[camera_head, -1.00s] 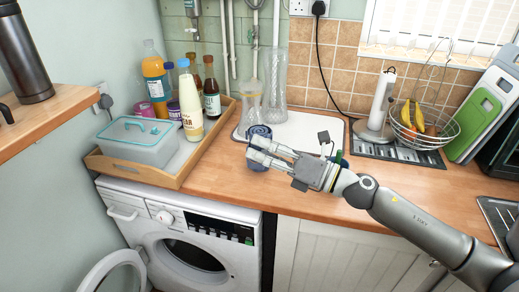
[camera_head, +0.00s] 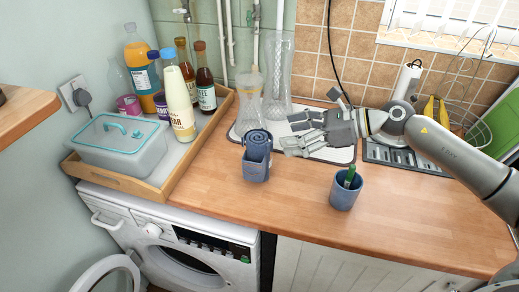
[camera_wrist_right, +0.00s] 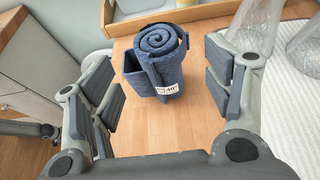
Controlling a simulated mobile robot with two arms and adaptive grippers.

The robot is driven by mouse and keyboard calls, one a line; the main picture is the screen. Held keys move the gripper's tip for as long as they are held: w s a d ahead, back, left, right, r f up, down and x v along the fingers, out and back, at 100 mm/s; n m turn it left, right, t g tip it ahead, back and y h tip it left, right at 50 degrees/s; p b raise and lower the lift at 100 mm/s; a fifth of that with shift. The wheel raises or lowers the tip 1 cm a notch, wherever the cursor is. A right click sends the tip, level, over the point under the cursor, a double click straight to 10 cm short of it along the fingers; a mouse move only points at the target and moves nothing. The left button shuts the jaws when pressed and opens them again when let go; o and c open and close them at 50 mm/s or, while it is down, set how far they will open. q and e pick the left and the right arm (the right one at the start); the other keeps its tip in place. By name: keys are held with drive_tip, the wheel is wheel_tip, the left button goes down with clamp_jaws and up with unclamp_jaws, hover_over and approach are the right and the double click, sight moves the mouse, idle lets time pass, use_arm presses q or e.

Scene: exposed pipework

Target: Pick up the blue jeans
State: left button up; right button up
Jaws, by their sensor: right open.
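The blue jeans (camera_head: 257,143) stand on the wooden counter as an upright dark-blue roll, left of my right gripper. In the right wrist view the rolled jeans (camera_wrist_right: 165,62) show a spiral top, a squarish folded part on the left and a white label marked 40. My right gripper (camera_head: 291,133) is open and empty, its fingers pointing left towards the roll. In the wrist view the roll lies beyond the two spread fingers, centred between them, with wood visible around it. My left gripper is not in view.
A blue cup (camera_head: 346,189) with a green item stands on the counter nearer the front. Glass vases (camera_head: 279,75) stand on a white mat behind the jeans. A wooden tray (camera_head: 160,188) with bottles and a lidded box is at left. The front counter is mostly clear.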

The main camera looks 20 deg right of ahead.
sight(265, 138)
drive_tip(key=a, duration=0.2)
drive_tip(key=w+a+p, duration=0.1)
drive_tip(key=shift+w+a+f, duration=0.1)
drive_tip(key=shift+a+f, duration=0.15)
drive_tip(key=shift+f, duration=0.15)
drive_tip(key=shift+w+a+f, duration=0.2)
drive_tip(key=shift+w+a+f+p, duration=0.1)
drive_tip(key=shift+w+f+p, duration=0.1)
drive_tip(key=shift+p, duration=0.1)
drive_tip(key=p+x, duration=0.2)
drive_tip(key=x, duration=0.2)
drive_tip(key=shift+w, duration=0.15)
drive_tip(key=shift+w+a+f, duration=0.15)
drive_tip(key=shift+a+f, duration=0.05)
drive_tip(key=shift+f, duration=0.1)
drive_tip(key=c, duration=1.5)
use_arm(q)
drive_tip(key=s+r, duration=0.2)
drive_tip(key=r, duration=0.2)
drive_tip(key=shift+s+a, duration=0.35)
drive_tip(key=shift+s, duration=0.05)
use_arm(e)
drive_tip(key=shift+c, duration=0.4)
